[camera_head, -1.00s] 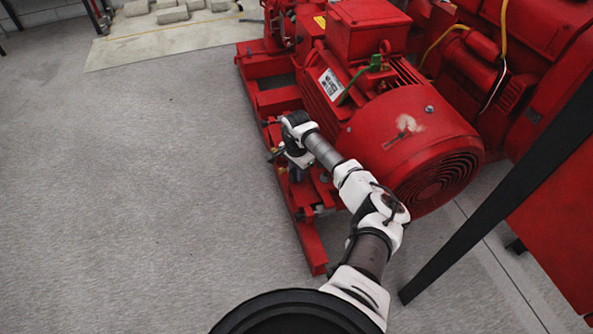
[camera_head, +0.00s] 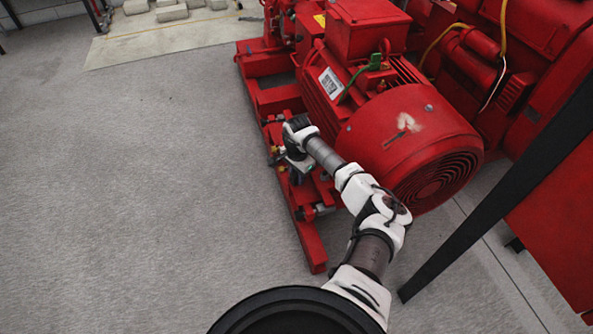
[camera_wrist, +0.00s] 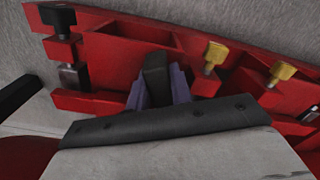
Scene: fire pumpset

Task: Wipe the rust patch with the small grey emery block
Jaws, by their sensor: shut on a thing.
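My gripper (camera_wrist: 160,92) is shut on a small dark grey block (camera_wrist: 155,72), which stands up between its purple fingers in the wrist view. The block appears over the red base frame, but I cannot tell whether it touches it. In the head view my gripper (camera_head: 298,168) is low beside the red motor, above the frame rail, partly hidden by my wrist; the block is not clear there. A pale worn patch (camera_head: 408,122) with a brownish mark shows on the motor's casing. I cannot tell whether this is the rust patch; no other clear rust shows.
The red motor (camera_head: 400,140) stands right of my arm. Yellow knobs (camera_wrist: 284,72) rise from the frame in the wrist view. A dark slanted bar (camera_head: 500,190) crosses at the right. Grey floor (camera_head: 150,180) at the left is clear.

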